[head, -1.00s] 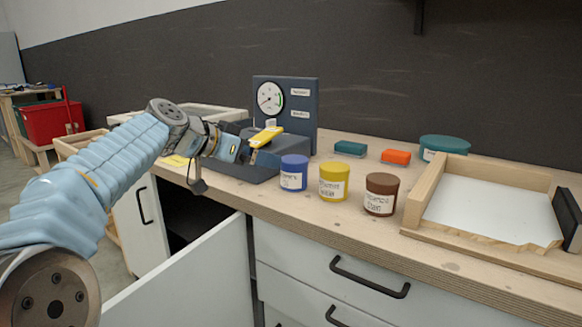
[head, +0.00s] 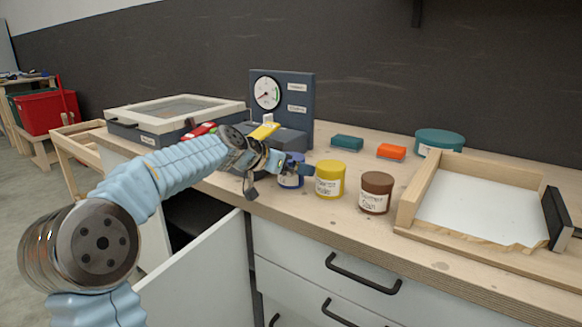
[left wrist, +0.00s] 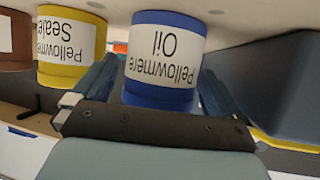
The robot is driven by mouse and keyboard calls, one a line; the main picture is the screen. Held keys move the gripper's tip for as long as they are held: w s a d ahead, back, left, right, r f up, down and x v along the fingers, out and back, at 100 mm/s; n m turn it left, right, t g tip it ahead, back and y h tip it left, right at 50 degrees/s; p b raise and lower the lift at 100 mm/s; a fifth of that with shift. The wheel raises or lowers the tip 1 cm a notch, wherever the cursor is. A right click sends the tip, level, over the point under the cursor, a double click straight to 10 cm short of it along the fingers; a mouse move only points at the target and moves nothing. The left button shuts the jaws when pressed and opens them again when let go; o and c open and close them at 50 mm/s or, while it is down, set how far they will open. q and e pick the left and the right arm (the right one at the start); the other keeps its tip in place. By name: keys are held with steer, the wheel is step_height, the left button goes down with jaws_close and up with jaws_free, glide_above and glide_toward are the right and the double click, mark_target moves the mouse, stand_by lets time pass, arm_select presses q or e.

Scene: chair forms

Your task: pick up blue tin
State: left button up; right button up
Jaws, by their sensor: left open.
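The blue tin (head: 290,183) stands on the wooden bench top, left of the yellow tin. It is partly hidden behind my left gripper (head: 297,165). In the left wrist view the blue tin (left wrist: 165,60) appears upside down, with a white label reading "Pellowmere Oil". My left gripper (left wrist: 155,90) is open, with one finger on each side of the blue tin. I cannot tell whether the fingers touch it. My right gripper is not in view.
The yellow tin (head: 330,180) and brown tin (head: 376,193) stand close by on the right. Behind is a dark gauge stand (head: 300,108). A wooden tray (head: 470,212) is at the right, and an open cabinet door (head: 195,275) is below the bench edge.

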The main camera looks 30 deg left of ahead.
arm_select(q)
steer(key=shift+c, duration=0.5)
steer(key=c, duration=1)
